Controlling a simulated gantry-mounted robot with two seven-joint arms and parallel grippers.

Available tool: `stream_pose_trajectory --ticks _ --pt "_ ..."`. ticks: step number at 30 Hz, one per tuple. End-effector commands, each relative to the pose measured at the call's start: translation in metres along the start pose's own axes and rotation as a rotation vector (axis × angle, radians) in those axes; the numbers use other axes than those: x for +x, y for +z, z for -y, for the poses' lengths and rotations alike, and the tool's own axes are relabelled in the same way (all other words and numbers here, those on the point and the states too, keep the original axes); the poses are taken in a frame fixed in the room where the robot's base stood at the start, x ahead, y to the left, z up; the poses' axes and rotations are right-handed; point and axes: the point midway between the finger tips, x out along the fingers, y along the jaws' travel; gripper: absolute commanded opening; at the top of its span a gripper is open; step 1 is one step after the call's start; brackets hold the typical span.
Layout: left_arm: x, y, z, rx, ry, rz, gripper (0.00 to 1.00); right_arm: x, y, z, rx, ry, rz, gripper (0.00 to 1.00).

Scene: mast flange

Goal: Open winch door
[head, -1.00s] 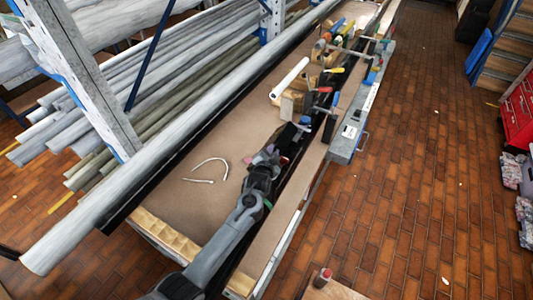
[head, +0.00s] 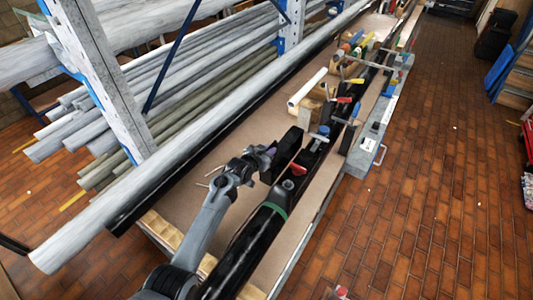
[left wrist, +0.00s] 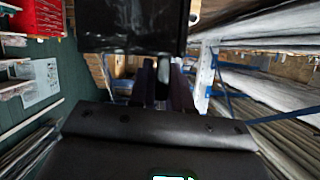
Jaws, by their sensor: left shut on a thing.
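A long black mast (head: 252,240) with a green band (head: 273,208) lies along the bench. A dark flat panel, which looks like the winch door (head: 284,154), stands up at the mast's left side, beyond the band. My left gripper (head: 264,155) is shut on the near left edge of this door. In the left wrist view the door (left wrist: 130,25) is a dark square plate at the top, with the gripper fingers (left wrist: 163,85) at its lower edge. The exact grip is dark and hard to make out. My right gripper is not in view.
The brown bench top (head: 190,205) is mostly clear left of the mast. A white tube (head: 307,88), clamps and tools lie farther along. A large grey pole (head: 180,150) and a blue-and-white rack post (head: 95,75) bound the left side. Brick floor is open at right.

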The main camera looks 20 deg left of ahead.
Motion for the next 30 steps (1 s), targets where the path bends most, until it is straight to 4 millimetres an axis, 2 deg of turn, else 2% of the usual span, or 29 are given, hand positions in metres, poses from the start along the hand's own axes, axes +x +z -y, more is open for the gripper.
stream_pose_trajectory --ticks 15,16,19,30 --pt "0.0023 0.0041 0.0007 0.007 0.001 0.007 0.00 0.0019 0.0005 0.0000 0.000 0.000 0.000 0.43" --pt "0.0023 0.0041 0.0007 0.007 0.001 0.007 0.20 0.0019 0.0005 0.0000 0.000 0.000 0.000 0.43" --pt "0.0023 0.0040 0.0005 0.006 0.002 0.007 0.35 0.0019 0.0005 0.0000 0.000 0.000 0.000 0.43" --pt "0.0016 0.0027 -0.0003 0.005 0.003 0.005 0.37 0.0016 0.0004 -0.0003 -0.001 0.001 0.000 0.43"
